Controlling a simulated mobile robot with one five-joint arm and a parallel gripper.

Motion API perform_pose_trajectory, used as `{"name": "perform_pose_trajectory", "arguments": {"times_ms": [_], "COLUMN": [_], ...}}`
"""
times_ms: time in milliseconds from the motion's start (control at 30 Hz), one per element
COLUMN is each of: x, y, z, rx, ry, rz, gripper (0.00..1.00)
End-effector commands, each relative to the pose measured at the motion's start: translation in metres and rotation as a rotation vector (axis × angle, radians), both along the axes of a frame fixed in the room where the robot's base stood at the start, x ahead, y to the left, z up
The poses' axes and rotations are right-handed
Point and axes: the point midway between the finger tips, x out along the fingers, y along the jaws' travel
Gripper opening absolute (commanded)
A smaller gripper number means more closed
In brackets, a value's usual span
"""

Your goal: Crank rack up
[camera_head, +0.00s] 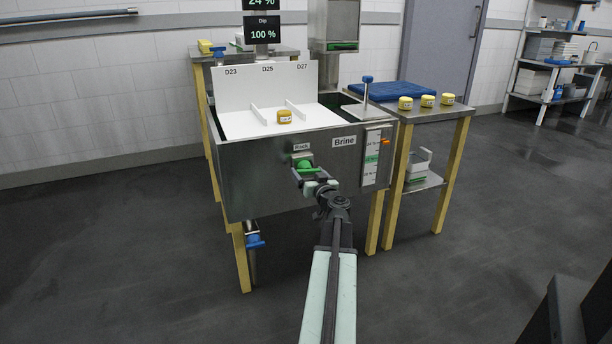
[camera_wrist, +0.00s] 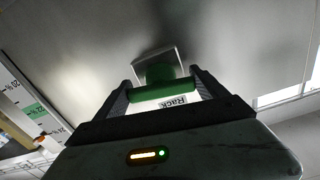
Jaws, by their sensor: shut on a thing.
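The brine tank (camera_head: 240,177) is a steel box on yellow legs, with a "Brine" label on its front. A green crank marked "Rack" (camera_head: 303,164) is on that front face. My gripper (camera_head: 311,182) is at the crank, in front of the tank. In the wrist view my gripper (camera_wrist: 164,95) is shut on the green crank handle (camera_wrist: 163,92), with a finger at each end of it. The white rack (camera_head: 240,123), with slots marked D23, D25 and D27, shows above the tank rim.
A display (camera_head: 262,30) above the tank reads "Dip 100 %". A level scale (camera_head: 372,157) with an orange marker is on the tank's right front. A side table (camera_head: 432,111) holds several yellow cheeses and a blue mat (camera_head: 391,92). A blue-handled valve (camera_head: 255,241) hangs below the tank. The floor in front is clear.

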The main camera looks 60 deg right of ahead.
Motion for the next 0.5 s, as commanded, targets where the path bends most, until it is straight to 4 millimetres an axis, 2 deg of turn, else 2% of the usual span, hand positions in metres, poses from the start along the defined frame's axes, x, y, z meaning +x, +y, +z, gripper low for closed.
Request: {"name": "perform_pose_trajectory", "arguments": {"times_ms": [500], "x": [0.0013], "y": [0.0001], "z": [0.0007], "rx": [-0.124], "ry": [0.090], "rz": [0.004], "gripper": [0.41]}}
